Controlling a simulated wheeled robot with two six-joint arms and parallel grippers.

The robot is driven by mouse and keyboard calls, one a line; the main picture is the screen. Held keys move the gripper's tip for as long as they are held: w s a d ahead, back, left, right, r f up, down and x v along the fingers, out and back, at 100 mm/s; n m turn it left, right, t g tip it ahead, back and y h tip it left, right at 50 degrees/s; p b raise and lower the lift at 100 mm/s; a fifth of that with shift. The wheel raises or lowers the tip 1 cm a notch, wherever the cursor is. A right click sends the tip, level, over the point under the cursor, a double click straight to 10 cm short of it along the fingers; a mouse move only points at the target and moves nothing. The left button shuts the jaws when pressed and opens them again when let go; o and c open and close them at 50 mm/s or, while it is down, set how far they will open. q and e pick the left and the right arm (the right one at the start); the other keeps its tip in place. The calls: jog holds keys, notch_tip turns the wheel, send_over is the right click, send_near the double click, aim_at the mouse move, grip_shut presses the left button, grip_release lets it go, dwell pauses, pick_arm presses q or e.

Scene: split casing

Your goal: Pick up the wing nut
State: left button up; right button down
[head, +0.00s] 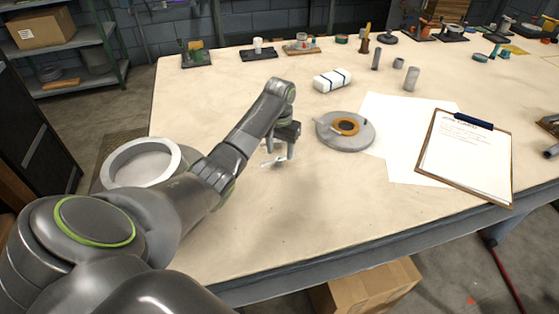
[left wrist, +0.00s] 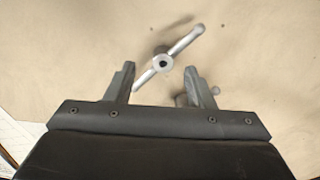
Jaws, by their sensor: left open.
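The wing nut (left wrist: 163,62) is a light grey metal piece with a round holed hub and two long arms lying diagonally. In the left wrist view it lies on the tabletop just beyond and between the fingertips. In the head view a small pale piece, the wing nut (head: 272,162), shows under my left gripper (head: 284,153). My left gripper (left wrist: 160,78) is open, its fingers apart on either side of the hub, with nothing held. A small grey piece (left wrist: 215,90) shows partly hidden behind the right-hand finger. My right gripper is not in view.
A grey round casing part (head: 360,141) with an orange ring (head: 345,127) lies right of my gripper. A large pale ring-shaped part (head: 174,158) is at left. The table front is clear.

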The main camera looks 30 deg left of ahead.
aim_at(279, 157)
pick_arm(q)
jog(key=shift+a+f, duration=0.15)
jog(key=shift+f, duration=1.7)
grip_shut()
